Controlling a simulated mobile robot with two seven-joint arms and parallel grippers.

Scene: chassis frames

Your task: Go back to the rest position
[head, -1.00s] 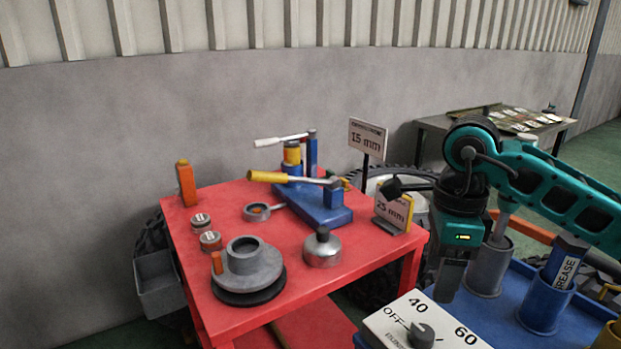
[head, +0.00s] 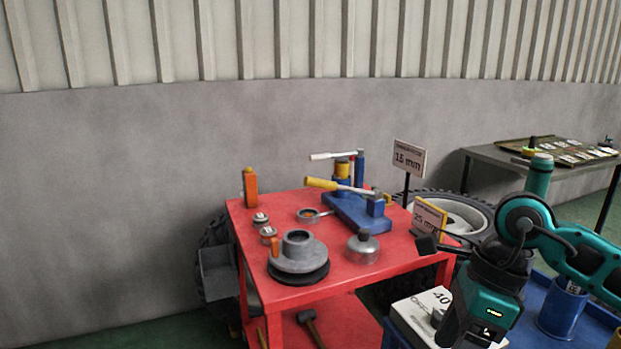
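My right arm comes in from the right, teal and black, with its wrist (head: 487,300) low in the picture in front of the white dial box (head: 428,309). The fingers of that gripper are cut off or hidden at the bottom edge, so I cannot tell whether it is open or shut, or whether it holds anything. My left arm and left gripper are not in view.
A red table (head: 390,265) carries a blue lever press (head: 352,210), a grey flanged hub (head: 298,255), a silver domed can (head: 362,247) and small cylinders (head: 268,235). A blue cart top (head: 537,290) is at the lower right. A grey bench (head: 485,158) stands behind.

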